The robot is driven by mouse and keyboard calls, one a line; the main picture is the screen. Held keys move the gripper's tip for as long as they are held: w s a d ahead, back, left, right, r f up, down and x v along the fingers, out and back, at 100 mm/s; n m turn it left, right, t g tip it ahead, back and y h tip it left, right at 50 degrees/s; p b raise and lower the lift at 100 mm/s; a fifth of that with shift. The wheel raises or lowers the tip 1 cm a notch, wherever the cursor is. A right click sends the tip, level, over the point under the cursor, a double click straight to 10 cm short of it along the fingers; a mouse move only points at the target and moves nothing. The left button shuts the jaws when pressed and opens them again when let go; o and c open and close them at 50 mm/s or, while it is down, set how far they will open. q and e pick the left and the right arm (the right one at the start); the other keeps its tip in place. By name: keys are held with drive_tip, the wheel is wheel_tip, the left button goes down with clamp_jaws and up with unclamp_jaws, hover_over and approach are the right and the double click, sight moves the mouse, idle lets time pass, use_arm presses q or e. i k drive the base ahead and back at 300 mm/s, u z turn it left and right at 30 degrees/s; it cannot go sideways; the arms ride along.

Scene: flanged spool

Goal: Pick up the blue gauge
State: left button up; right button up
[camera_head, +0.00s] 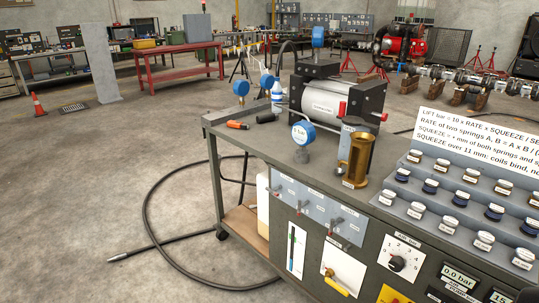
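A blue gauge (303,133) with a white labelled face stands on a small grey base on the grey bench top, left of a brass cylinder (356,161). Another blue gauge (318,37) is mounted above the pump unit. I cannot tell from the picture which one the task names. Neither of my grippers is in view. A dark shape (527,296) at the bottom right edge is too cut off to identify.
A stepped rack (455,238) of labelled springs or caps stands at right. A black hose lies on the floor at left. The bench's front left top is fairly clear.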

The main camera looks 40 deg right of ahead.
sight(303, 133)
drive_tip(key=u, duration=0.35)
drive_tip(key=i, duration=1.2)
drive_tip(key=z, duration=0.4)
drive_tip(key=i, duration=1.6)
drive_tip(key=z, duration=1.8)
drive_tip(key=i, duration=0.6)
drive_tip(key=z, duration=0.5)
